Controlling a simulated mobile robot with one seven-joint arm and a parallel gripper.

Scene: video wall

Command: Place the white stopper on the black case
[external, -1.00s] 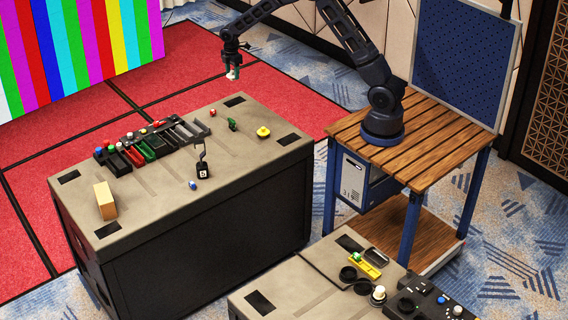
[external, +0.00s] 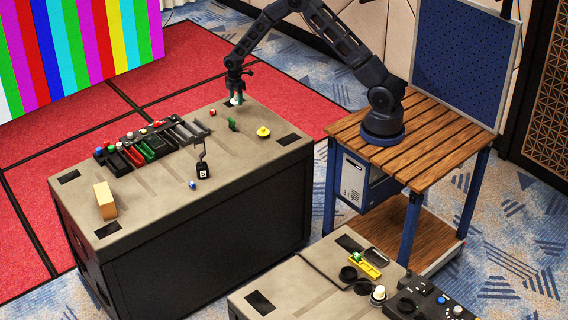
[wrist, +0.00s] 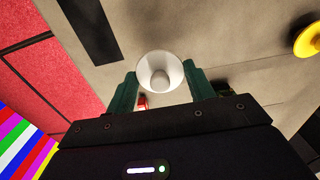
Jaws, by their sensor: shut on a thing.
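My gripper (external: 236,98) is over the far corner of the grey-topped bench, close to its surface. It is shut on the white stopper (wrist: 160,66), which shows in the wrist view as a round, flared white piece between the two green fingers. In the external view the stopper is a small white spot at the fingertips. I cannot tell whether it touches the bench. A long black slotted case (external: 185,131) with coloured items lies to the left of my gripper, along the bench's far side. A small black box with a white label (external: 204,171) stands nearer the front.
On the bench are a small red piece (external: 212,112), a green piece (external: 232,125), a yellow knob (external: 263,132), a blue piece (external: 193,184) and a tan block (external: 105,201). A black patch (wrist: 92,28) marks the corner. The front middle is mostly clear.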

